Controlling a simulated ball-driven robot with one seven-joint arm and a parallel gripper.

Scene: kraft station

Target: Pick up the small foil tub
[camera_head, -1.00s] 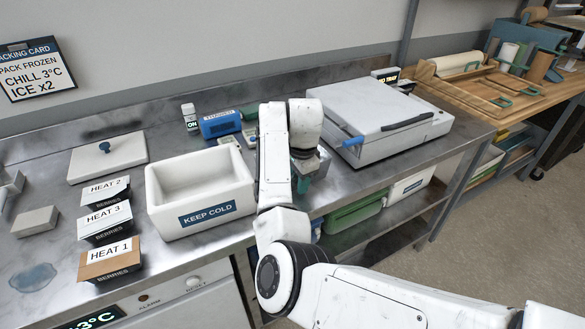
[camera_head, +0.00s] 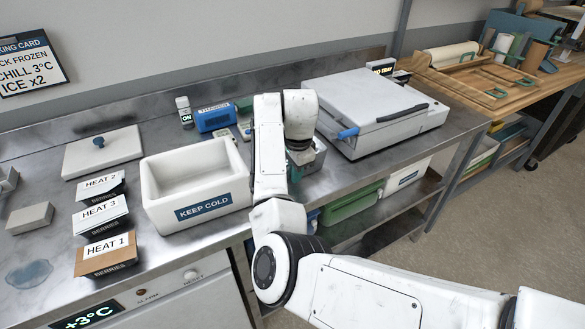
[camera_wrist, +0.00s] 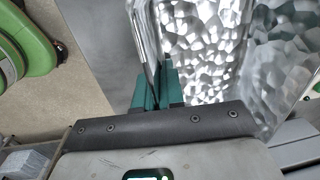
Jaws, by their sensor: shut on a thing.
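The foil tub (camera_wrist: 205,45) fills the upper right of the wrist view, with shiny dimpled metal walls and a thin upright edge. My gripper (camera_wrist: 155,82) has teal fingers closed on that edge, one on each side of it. In the head view my gripper (camera_head: 298,170) points down at the counter, right of the white cold box, and is mostly hidden by my wrist. A grey boxy shape shows beside it there; I cannot tell for sure that it is the tub. Whether the tub touches the counter is hidden.
The white KEEP COLD box (camera_head: 205,212) stands left of my arm, its lid (camera_head: 103,152) farther left. Three HEAT cartons, including HEAT 1 (camera_head: 106,256), line the left front. A large grey machine (camera_head: 370,110) stands close on the right. A blue device (camera_head: 215,118) lies behind.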

